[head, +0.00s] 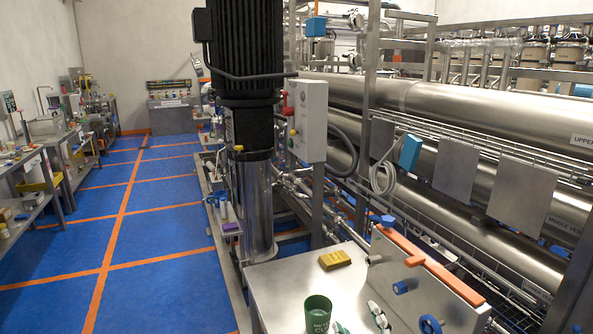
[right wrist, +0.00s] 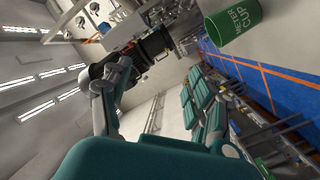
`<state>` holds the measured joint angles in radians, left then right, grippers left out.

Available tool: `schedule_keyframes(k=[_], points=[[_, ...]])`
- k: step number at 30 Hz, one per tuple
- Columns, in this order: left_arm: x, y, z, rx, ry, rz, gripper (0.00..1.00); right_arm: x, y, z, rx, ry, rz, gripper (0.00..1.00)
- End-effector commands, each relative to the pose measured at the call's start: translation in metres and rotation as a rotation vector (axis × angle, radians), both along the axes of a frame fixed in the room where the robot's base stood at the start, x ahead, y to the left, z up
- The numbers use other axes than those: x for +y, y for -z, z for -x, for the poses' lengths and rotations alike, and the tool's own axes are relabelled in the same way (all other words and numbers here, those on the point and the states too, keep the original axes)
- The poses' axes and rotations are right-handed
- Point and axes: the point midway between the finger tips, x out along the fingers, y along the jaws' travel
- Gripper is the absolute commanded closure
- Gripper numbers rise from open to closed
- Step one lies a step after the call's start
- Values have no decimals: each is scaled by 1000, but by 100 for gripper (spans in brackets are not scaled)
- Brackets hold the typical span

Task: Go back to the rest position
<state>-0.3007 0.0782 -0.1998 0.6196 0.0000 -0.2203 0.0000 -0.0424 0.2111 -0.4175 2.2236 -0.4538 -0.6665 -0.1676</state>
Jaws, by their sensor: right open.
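My right gripper (head: 360,322) shows at the bottom edge of the head view, over the grey table (head: 290,282). Only its pale and green fingertips show there. They are apart with nothing between them. In the right wrist view the right gripper (right wrist: 160,100) is also open and empty, its fingers spread wide. A green cup (head: 318,314) with white lettering stands upright to the left of the fingertips. It also shows in the right wrist view (right wrist: 236,22), beyond and apart from the fingers. My left gripper is in neither view.
A yellow sponge-like block (head: 335,260) lies on the table behind the cup. A metal panel with an orange bar (head: 430,266) and blue knobs stands close right of the gripper. A black motor on a steel column (head: 258,205) rises behind the table. Blue floor (head: 165,260) is clear at left.

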Motion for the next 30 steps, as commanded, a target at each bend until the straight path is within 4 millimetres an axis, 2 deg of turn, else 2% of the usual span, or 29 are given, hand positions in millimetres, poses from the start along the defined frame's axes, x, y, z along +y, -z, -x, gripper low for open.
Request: schedule_keyframes(k=[1,3,6,9,15,23,24,30], points=[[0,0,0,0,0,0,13,-18,34,16,144,57,-65,40],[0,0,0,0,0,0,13,-39,76,42,330,133,-139,40],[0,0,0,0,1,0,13,-59,124,84,562,223,-225,40],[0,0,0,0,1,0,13,-71,155,122,734,288,-279,40],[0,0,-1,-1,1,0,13,-83,192,189,991,383,-348,40],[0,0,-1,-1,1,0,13,-90,214,266,1254,477,-402,40],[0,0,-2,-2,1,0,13,-89,227,258,1251,474,-397,40],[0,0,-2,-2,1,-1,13,-87,283,247,1269,476,-389,40]])
